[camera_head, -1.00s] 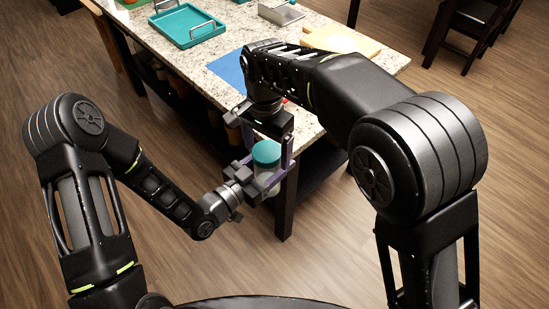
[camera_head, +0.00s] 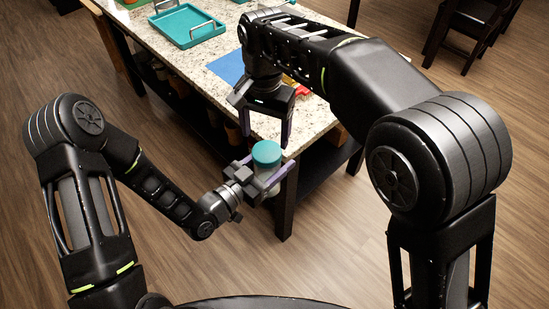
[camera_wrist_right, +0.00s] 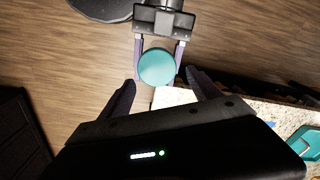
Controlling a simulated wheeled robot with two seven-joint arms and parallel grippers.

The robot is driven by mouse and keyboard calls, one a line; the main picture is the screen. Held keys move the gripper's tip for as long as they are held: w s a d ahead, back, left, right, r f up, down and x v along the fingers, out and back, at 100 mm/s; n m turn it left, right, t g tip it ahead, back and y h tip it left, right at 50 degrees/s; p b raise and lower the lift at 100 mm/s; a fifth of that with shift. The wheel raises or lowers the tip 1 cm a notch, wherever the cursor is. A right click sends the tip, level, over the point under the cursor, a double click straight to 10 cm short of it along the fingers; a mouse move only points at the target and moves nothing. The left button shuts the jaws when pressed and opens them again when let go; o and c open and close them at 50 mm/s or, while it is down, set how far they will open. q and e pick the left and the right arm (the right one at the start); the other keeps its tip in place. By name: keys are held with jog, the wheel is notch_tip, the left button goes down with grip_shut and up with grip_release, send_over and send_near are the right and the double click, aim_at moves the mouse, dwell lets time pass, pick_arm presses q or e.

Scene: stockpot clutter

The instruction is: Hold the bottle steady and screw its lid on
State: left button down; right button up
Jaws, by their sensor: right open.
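The bottle (camera_head: 266,175) stands upright, clear of the table, in front of its near corner. Its body is mostly hidden by my left gripper (camera_head: 265,181), whose fingers are shut around it. The teal lid (camera_head: 266,152) sits on top of the bottle and looks level; I cannot tell how tight it is. In the right wrist view the lid (camera_wrist_right: 157,67) shows from above as a round disc between the left gripper's fingers. My right gripper (camera_head: 265,130) is open and empty, pointing down, above the lid and a little beyond it, apart from it.
The granite-topped table (camera_head: 222,68) lies beyond. It carries a teal tray (camera_head: 188,25), a blue mat (camera_head: 228,67) and small red and yellow things partly behind my right arm. The wooden floor (camera_head: 330,240) around the bottle is open. A dark chair (camera_head: 470,25) stands far right.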

aim_at(267, 151)
jog(key=n, duration=0.2)
jog(key=r+n, duration=0.1)
jog(key=n, duration=0.3)
jog(key=shift+r, duration=0.25)
jog(key=n, duration=0.4)
jog(key=shift+r, duration=0.2)
jog(key=n, duration=0.3)
jog(key=shift+s+d, duration=0.1)
jog(key=shift+s, duration=0.05)
jog(key=shift+f, duration=0.1)
jog(key=shift+f, duration=3.9)
